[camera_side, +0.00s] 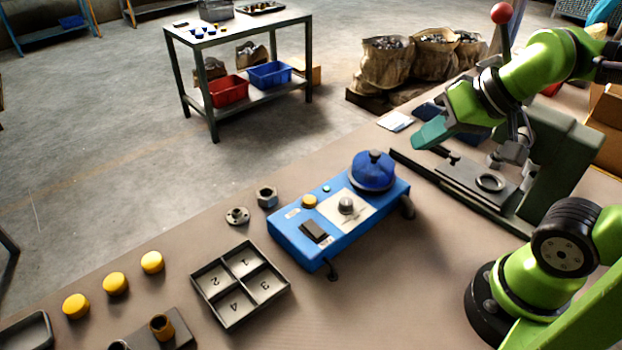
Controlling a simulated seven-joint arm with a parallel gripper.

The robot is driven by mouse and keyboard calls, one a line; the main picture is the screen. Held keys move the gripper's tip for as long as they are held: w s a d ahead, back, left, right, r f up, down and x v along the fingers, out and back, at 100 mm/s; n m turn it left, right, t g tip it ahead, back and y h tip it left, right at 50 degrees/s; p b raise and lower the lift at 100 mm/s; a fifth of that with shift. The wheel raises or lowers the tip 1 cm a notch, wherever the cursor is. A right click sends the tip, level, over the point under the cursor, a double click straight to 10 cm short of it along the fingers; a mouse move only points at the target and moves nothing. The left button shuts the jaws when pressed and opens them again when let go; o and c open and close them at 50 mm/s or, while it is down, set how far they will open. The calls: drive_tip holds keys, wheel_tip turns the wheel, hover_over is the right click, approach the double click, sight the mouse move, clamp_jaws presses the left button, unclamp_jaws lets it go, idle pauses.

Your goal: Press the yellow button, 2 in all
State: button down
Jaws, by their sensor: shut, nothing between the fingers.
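The yellow button (309,201) is a small round cap on the top face of a blue control box (340,229), near its far-left edge. My gripper (420,140) is shut and empty. It is raised to the upper right of the box, apart from the button. The button is in plain view and nothing covers it.
Several loose yellow caps (115,284) lie at left, near a numbered tray (211,308). A green press (560,165) stands at right.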

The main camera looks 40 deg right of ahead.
drive_tip(key=shift+f, duration=0.1)
idle(0.3)
drive_tip(key=m+y, duration=0.4)
drive_tip(key=m, duration=1.1)
hover_over(314, 200)
wheel_tip(314, 200, down, 8)
drive_tip(key=shift+f, duration=4.3)
drive_tip(key=shift+f, duration=0.1)
drive_tip(key=shift+f, duration=0.3)
